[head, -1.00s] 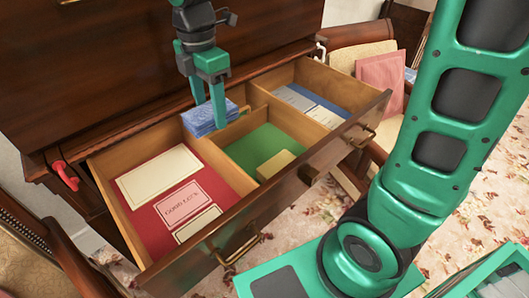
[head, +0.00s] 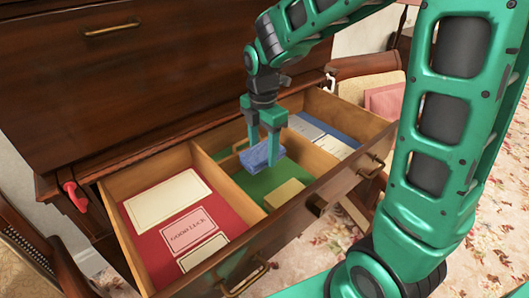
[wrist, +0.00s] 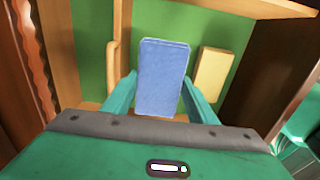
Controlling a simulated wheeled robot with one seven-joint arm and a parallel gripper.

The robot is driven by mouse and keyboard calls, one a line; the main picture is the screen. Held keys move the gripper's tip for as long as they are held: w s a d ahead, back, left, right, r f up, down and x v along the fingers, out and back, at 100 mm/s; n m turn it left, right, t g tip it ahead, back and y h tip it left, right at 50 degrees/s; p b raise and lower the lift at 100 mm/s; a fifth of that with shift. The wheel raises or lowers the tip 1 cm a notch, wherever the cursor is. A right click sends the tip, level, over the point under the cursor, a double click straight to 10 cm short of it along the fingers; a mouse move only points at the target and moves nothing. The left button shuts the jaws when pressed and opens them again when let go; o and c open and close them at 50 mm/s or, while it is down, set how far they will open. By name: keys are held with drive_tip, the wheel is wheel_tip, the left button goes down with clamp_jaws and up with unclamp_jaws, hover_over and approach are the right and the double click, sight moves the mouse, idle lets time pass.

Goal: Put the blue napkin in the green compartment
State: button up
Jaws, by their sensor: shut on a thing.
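The blue napkin (head: 262,154) is a folded, flat stack held between the fingers of my gripper (head: 265,140). In the wrist view the napkin (wrist: 162,75) sits between the two teal fingertips. It is over the green compartment (head: 240,180), the middle section of the open drawer. In the wrist view the green floor (wrist: 205,25) shows around and beyond the napkin. Whether the napkin touches that floor is hard to tell; it looks raised above it.
A yellow block (head: 284,194) lies in the green compartment near the drawer front. The red compartment (head: 150,240) at left holds several cards. The right compartment (head: 335,147) has blue and pale papers. Wooden dividers separate them. A red clip (head: 75,196) hangs at the left.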

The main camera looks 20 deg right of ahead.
sight(263, 151)
drive_tip(key=shift+f, duration=0.8)
drive_tip(key=shift+f, duration=0.6)
drive_tip(key=o, duration=1)
drive_tip(key=shift+r, duration=0.1)
wheel_tip(263, 151, up, 13)
drive_tip(key=shift+r, duration=0.1)
